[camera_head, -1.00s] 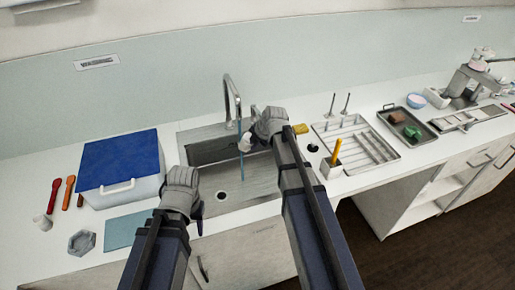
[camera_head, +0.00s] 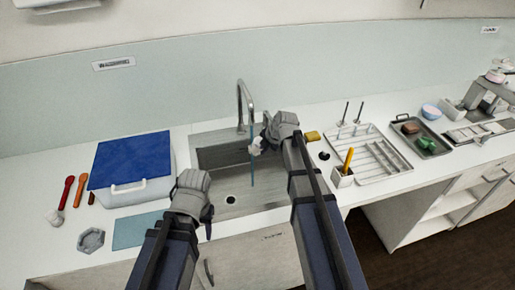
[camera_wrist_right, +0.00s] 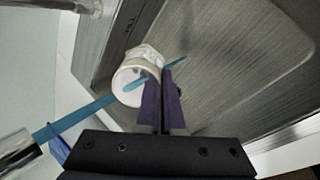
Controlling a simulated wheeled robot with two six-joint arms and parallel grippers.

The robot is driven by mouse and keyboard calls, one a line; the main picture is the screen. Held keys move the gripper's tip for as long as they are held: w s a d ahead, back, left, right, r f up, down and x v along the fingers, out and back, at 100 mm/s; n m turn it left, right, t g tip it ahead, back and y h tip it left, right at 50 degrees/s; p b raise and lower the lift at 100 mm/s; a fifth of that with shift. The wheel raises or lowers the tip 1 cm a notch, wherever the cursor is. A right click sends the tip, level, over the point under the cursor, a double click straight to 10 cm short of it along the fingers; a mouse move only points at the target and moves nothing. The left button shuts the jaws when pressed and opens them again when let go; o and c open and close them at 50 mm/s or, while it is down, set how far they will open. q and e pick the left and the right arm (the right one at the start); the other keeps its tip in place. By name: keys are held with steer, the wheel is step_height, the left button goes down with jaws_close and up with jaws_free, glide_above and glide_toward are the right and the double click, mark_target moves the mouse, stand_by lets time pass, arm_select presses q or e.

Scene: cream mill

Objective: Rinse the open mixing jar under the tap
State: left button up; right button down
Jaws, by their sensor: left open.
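The white open mixing jar (camera_head: 257,146) is at the tap (camera_head: 241,104), over the sink (camera_head: 235,190). A thin blue water stream (camera_head: 252,172) runs down from the spout beside or into the jar; the head view does not show which. My right gripper (camera_head: 264,139) is shut on the jar. In the right wrist view the jar (camera_wrist_right: 134,78) is at the fingertips (camera_wrist_right: 165,95), its round mouth showing and the blue stream crossing it. My left gripper (camera_head: 208,220) is open and empty at the sink's front left edge.
A white box with a blue lid (camera_head: 132,160) stands left of the sink, a blue mat (camera_head: 137,229) in front of it. A yellow sponge (camera_head: 312,136), a rack (camera_head: 372,155) and a dark tray (camera_head: 420,140) are on the right.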

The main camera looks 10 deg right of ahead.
steer(key=shift+w+d, duration=0.2)
steer(key=shift+d, duration=0.2)
steer(key=shift+s, duration=0.15)
steer(key=s+d, duration=0.3)
steer(key=s, duration=0.4)
steer(key=shift+d, duration=0.2)
stand_by(0.5)
stand_by(1.2)
steer(key=s+d+r+p, duration=0.2)
steer(key=s+r+p, duration=0.2)
steer(key=shift+s, duration=0.3)
stand_by(0.4)
